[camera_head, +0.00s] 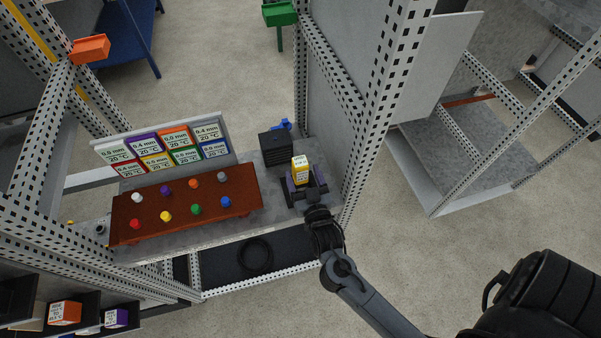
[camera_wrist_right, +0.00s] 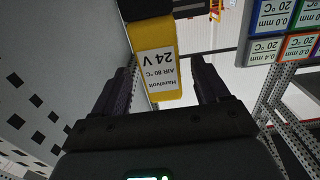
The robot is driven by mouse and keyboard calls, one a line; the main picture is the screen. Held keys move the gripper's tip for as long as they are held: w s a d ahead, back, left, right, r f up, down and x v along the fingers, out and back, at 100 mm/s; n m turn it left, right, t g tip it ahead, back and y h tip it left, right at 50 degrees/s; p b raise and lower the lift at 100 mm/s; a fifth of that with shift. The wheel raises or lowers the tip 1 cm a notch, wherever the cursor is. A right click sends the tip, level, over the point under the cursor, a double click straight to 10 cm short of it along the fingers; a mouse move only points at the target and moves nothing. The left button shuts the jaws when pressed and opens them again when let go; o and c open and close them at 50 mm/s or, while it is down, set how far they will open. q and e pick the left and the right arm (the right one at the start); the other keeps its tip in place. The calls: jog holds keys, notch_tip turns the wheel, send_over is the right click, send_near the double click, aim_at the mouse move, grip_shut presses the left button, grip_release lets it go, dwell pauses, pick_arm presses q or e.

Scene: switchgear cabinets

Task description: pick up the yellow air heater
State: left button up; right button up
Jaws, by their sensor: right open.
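The yellow air heater (camera_head: 300,170) is a small upright box with a white label, at the right end of the shelf in the head view. In the right wrist view the yellow air heater (camera_wrist_right: 156,65) shows its label reading 24 V and stands between and beyond the fingers. My right gripper (camera_head: 306,187) is open, with one finger on each side of the heater. In the wrist view my right gripper (camera_wrist_right: 160,88) shows gaps between its fingers and the heater. My left gripper is not in view.
A black ribbed block (camera_head: 275,149) stands close behind the heater. A brown board (camera_head: 180,205) with several coloured knobs lies left on the grey shelf. Coloured label cards (camera_head: 165,145) stand behind it. A perforated metal post (camera_head: 385,90) rises just right of the heater.

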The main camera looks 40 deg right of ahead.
jog(key=shift+x, duration=1.55)
grip_shut()
